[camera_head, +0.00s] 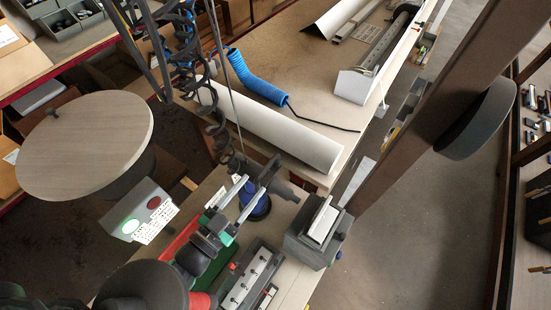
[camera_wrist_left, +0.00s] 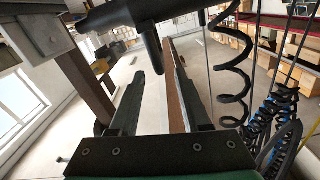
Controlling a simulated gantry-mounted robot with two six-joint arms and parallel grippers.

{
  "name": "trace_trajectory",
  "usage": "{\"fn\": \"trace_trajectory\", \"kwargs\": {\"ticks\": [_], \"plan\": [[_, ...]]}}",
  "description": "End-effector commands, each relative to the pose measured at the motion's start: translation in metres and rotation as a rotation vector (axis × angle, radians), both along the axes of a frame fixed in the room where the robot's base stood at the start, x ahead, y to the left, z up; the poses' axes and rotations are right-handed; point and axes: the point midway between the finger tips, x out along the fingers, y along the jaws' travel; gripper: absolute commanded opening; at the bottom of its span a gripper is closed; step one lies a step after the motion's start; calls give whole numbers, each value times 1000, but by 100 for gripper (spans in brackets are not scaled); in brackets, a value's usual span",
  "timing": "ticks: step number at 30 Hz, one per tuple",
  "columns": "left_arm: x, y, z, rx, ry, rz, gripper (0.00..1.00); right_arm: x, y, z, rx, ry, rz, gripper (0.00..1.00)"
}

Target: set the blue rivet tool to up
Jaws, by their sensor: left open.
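A dark tool body (camera_head: 284,189) with a round blue part (camera_head: 256,208) hangs by the black coiled line, above the front bench. In the left wrist view the dark body (camera_wrist_left: 112,14) crosses the top, with a stub pointing down near the finger ends. No blue shows on it there. My left gripper (camera_head: 258,174) is open beside the tool in the head view. In the left wrist view its fingers (camera_wrist_left: 161,72) are apart with nothing held between them. I cannot tell whether the stub is between the fingers or beyond them. My right gripper is not in view.
The black coiled line (camera_head: 214,120) hangs close to the gripper and also shows in the wrist view (camera_wrist_left: 236,88). A grey box with a white top (camera_head: 320,222) stands right of the tool. A button box (camera_head: 140,212) is at left. A white roll (camera_head: 270,130) lies behind.

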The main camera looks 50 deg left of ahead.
Motion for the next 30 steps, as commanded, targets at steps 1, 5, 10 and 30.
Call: {"fn": "trace_trajectory", "kwargs": {"ticks": [1,5,10,30], "plan": [[10,3,6,-1,-2,4,47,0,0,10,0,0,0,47],[39,9,6,-1,-3,3,47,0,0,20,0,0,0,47],[74,16,5,0,-3,1,47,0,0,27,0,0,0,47],[99,20,1,0,-1,0,13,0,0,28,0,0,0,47]]}}
